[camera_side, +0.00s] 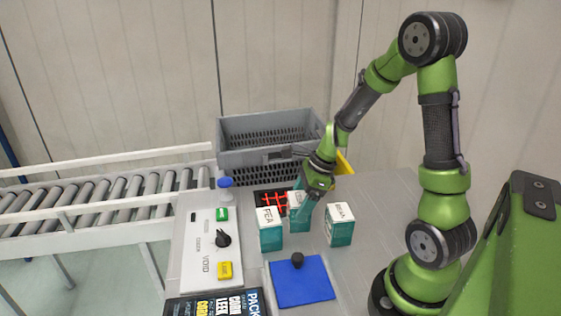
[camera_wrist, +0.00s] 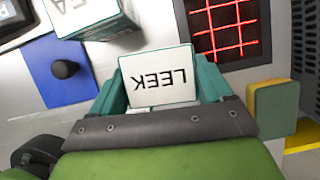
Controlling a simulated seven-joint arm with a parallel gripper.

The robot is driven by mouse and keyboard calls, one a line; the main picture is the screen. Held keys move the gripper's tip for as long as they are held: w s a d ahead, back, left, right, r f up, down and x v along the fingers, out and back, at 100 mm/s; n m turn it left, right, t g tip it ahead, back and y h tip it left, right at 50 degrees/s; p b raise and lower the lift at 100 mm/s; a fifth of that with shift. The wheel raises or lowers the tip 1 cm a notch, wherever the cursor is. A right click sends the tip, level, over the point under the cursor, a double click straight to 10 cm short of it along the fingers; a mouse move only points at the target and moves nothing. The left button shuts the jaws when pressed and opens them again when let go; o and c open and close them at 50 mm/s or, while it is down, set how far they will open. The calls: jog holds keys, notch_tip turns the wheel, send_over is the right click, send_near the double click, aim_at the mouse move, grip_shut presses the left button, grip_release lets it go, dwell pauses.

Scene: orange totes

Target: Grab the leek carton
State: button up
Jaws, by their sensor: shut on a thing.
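The leek carton (camera_wrist: 160,75) shows its white top with the word LEEK in the wrist view. My gripper (camera_wrist: 162,85) has a teal finger on each side of it and is shut on it. In the side view the leek carton (camera_side: 296,198) stands between two other cartons, partly hidden by my gripper (camera_side: 303,203). Whether its base touches the table cannot be told.
A red-lit grid (camera_side: 270,199) and a grey crate (camera_side: 265,140) are behind. A blue pad with a black knob (camera_side: 298,260) is in front; a control panel (camera_side: 200,260) is left.

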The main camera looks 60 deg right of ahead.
jog(key=shift+c, duration=1.2)
jog(key=shift+r, duration=0.15)
